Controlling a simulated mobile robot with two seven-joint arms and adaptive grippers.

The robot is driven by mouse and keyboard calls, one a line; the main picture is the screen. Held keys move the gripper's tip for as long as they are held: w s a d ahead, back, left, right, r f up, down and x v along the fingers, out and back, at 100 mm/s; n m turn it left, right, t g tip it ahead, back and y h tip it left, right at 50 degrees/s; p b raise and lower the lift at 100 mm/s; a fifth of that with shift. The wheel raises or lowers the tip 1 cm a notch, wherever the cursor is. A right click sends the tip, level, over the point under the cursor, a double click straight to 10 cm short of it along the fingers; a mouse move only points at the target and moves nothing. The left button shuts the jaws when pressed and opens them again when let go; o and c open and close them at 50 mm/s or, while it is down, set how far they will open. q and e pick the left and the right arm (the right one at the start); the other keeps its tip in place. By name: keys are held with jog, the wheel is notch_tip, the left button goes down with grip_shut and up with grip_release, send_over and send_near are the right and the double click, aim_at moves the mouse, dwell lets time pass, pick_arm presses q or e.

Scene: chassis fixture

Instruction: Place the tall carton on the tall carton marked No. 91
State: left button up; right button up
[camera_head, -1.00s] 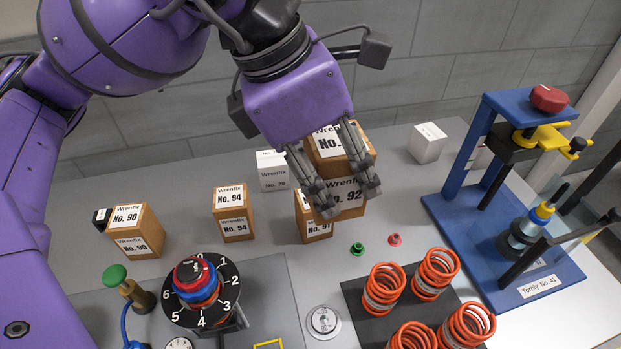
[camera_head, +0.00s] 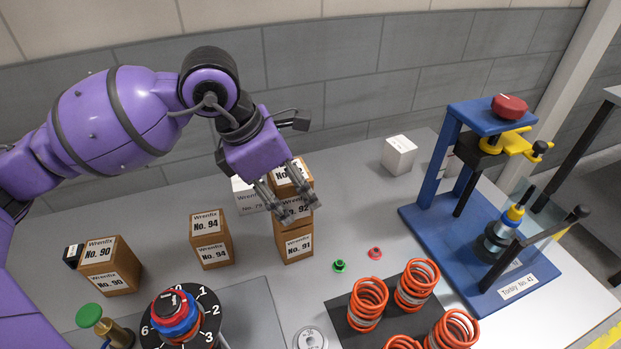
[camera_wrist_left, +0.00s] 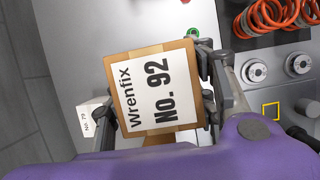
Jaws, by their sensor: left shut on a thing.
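My left gripper (camera_head: 291,204) is shut on a brown tall carton labelled No. 92 (camera_head: 283,180). The held carton's labelled top fills the middle of the left wrist view (camera_wrist_left: 155,92), with a finger on either side. In the head view it is upright, directly over the brown tall carton marked No. 91 (camera_head: 297,247), which stands on the bench. The two look roughly aligned; the fingers partly cover the held carton, and I cannot tell whether its base touches the lower carton. My right gripper is not in view.
Brown cartons No. 94 (camera_head: 211,240) and No. 90 (camera_head: 109,268) stand to the left. A white box No. 79 (camera_head: 246,196) is close behind. Orange springs (camera_head: 367,302) on a dark mat, green and red small parts, and a blue press (camera_head: 436,190) lie to the right.

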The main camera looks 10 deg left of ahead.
pick_arm(q)
jog(key=shift+f, duration=0.15)
jog(key=shift+f, duration=0.25)
jog(key=o, duration=1.5)
jog(key=shift+c, duration=0.2)
jog(key=shift+a+r, duration=0.1)
jog(key=shift+r, duration=0.5)
jog(key=v, duration=1.1)
jog(key=shift+s, duration=0.25)
jog(key=shift+a+r, duration=0.1)
